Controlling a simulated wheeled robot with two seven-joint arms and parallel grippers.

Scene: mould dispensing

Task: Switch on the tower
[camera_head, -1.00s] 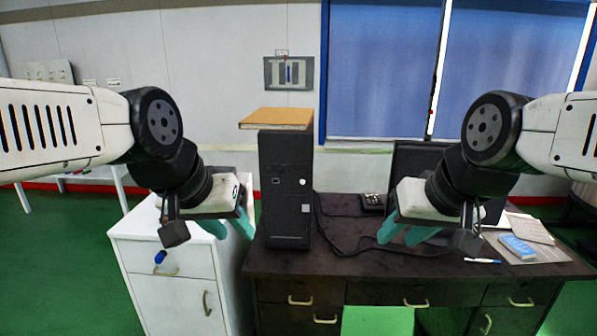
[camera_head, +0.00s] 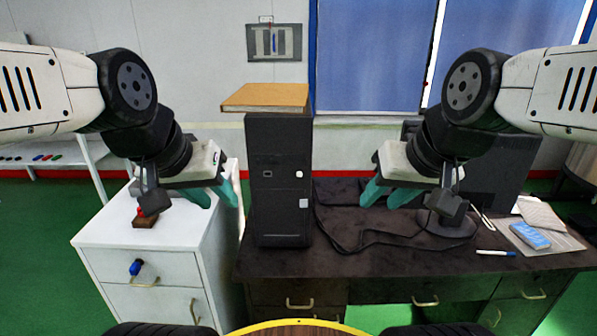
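The tower (camera_head: 278,215) is a black upright computer case on the left part of the dark desk, its front facing me. A small white round button (camera_head: 299,174) shows on its upper right front, with a pale square (camera_head: 303,203) below it. My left gripper (camera_head: 216,200) hangs to the left of the tower, over the white cabinet, with its teal fingers apart and empty. My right gripper (camera_head: 388,198) hangs to the right of the tower, above the desk, with its teal fingers apart and empty. Neither gripper appears to touch the tower.
A brown flat box or book (camera_head: 266,97) lies on the tower. Black cables (camera_head: 345,235) run over the desk (camera_head: 400,262). A monitor (camera_head: 500,172) stands behind my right arm. A blue pack (camera_head: 529,236) and a pen (camera_head: 495,253) lie at the right. A white cabinet (camera_head: 190,228) carries a small red-topped object (camera_head: 144,217).

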